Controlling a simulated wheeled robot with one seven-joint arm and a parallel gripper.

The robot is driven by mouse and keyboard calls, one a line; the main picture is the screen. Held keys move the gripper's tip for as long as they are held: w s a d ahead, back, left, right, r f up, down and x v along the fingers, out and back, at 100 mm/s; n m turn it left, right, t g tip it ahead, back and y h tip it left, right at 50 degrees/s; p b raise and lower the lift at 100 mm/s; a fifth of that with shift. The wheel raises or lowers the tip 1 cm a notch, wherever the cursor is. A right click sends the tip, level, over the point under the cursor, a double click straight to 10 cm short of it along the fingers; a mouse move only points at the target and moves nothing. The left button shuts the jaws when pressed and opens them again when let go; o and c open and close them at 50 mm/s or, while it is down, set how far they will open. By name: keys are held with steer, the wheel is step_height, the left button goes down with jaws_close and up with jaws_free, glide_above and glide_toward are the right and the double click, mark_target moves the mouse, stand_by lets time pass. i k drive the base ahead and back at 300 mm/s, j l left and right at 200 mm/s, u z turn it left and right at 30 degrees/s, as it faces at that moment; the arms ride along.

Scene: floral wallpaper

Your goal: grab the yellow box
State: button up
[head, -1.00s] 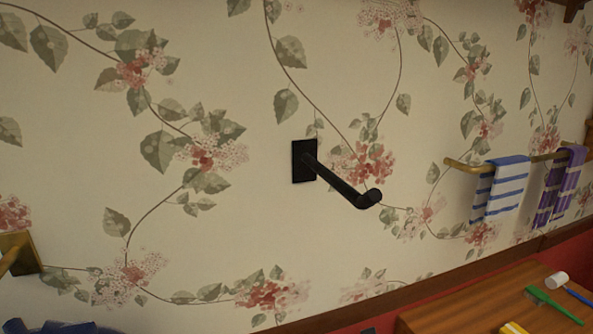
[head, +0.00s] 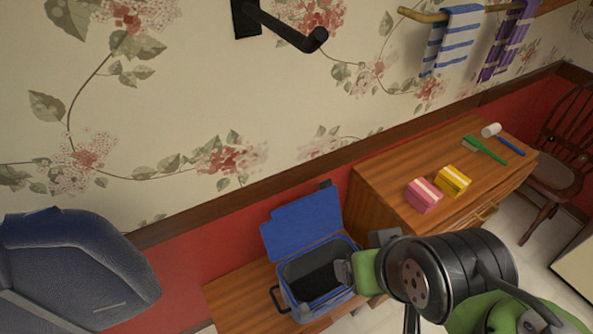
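The yellow box (head: 453,181) has a pale band across it and sits on top of the wooden cabinet (head: 382,172), right beside a pink box. It is fully in view. My gripper (head: 358,258) is in the lower middle of the head view, left of and below the yellow box in the picture, and apart from it. My wrist hides much of the gripper, and I cannot make out whether its fingers are open or shut. I see nothing held.
A pink box (head: 424,195) sits just left of the yellow box. A green brush (head: 484,151) and a blue-handled mallet (head: 491,130) lie farther back. An open blue case (head: 302,221) stands on a lower wooden surface. A chair (head: 553,172) stands at right, a blue seat at left.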

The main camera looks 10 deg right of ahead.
mark_target(450, 180)
steer(key=k+l+z, duration=0.1)
steer(key=z, duration=1.25)
steer(key=i+l+u, duration=0.2)
steer(key=u, duration=0.2)
steer(key=i+l+u, duration=0.25)
steer(key=u, duration=0.15)
steer(key=i+l+u, duration=0.1)
steer(key=l+u, duration=0.25)
steer(key=i+l+u, duration=0.1)
steer(key=l+u, duration=0.7)
steer(key=i+l, duration=0.05)
steer(key=l, duration=0.05)
